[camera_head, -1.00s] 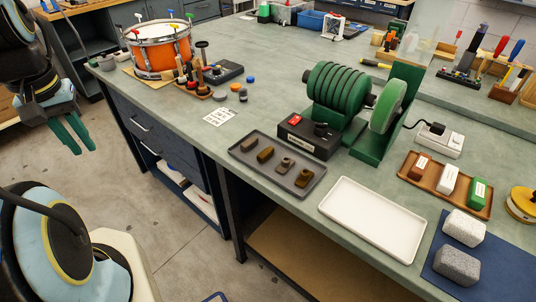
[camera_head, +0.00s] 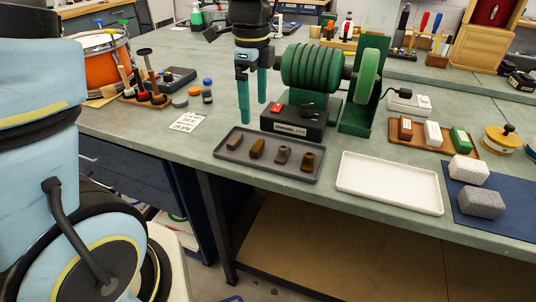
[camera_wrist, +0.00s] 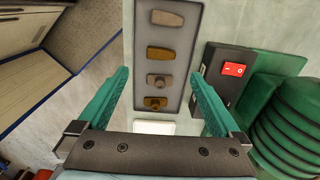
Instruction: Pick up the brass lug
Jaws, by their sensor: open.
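A dark grey tray (camera_head: 222,152) on the bench holds a row of small metal pieces. Two look brass: a plain golden-brown bar (camera_head: 257,148), second from the left, and a darker piece with a round boss (camera_head: 307,161) at the right end. I cannot tell which of them is meant by the brass lug. They also show in the wrist view, the plain bar (camera_wrist: 159,53) and the bossed piece (camera_wrist: 155,103). Two greyer pieces (camera_head: 235,142) (camera_head: 282,155) lie between and beside them. My gripper (camera_head: 253,112) is open and empty, pointing down above the tray's back-left area.
A green grinder (camera_head: 312,68) with a black switch box (camera_head: 291,122) stands right behind the tray. An empty white tray (camera_head: 388,184) lies to the right. A printed card (camera_head: 188,122) lies to the left. Beyond it are coloured-lidded jars and an orange drum (camera_head: 105,62).

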